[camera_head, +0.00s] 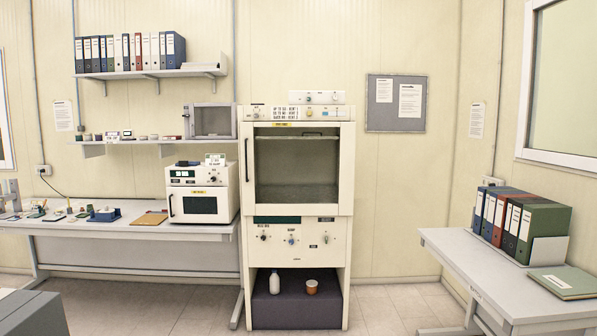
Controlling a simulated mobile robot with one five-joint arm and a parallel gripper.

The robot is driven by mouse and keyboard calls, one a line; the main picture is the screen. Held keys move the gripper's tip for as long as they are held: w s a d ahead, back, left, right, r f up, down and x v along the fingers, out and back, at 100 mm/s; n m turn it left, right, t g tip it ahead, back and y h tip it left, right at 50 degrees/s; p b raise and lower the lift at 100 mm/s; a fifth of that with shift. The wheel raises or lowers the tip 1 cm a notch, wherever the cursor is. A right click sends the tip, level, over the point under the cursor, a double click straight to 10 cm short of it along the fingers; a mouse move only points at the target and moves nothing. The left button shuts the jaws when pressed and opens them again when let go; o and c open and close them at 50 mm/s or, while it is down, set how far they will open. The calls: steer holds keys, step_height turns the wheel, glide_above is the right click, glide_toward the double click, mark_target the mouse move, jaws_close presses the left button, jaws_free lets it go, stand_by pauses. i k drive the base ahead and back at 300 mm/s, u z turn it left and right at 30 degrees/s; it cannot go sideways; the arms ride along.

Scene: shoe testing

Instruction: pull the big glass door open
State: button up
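The big glass door (297,168) is on the front of a tall cream cabinet (243,230) against the back wall. It has a cream frame around a dark window, and it looks shut. A thin dark vertical handle (246,160) is on the left side of its frame. A shelf shows faintly behind the glass. My gripper is not in view, so its state and its distance from the handle do not show.
A small white oven (202,205) stands on the bench (110,228), close left of the cabinet. A side table (480,265) with binders (505,220) is at the right. Tiled floor (395,305) lies clear in front. A bottle (274,282) and jar (311,287) stand in the cabinet's lower opening.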

mark_target(345, 207)
steer(key=u, duration=0.15)
steer(key=i, duration=1.1)
steer(key=u, duration=0.7)
steer(key=i, duration=1.95)
steer(key=u, duration=0.7)
steer(key=i, duration=0.8)
steer(key=u, duration=0.1)
steer(key=k, duration=0.9)
steer(key=u, duration=0.2)
steer(key=i, duration=0.9)
steer(key=z, duration=0.1)
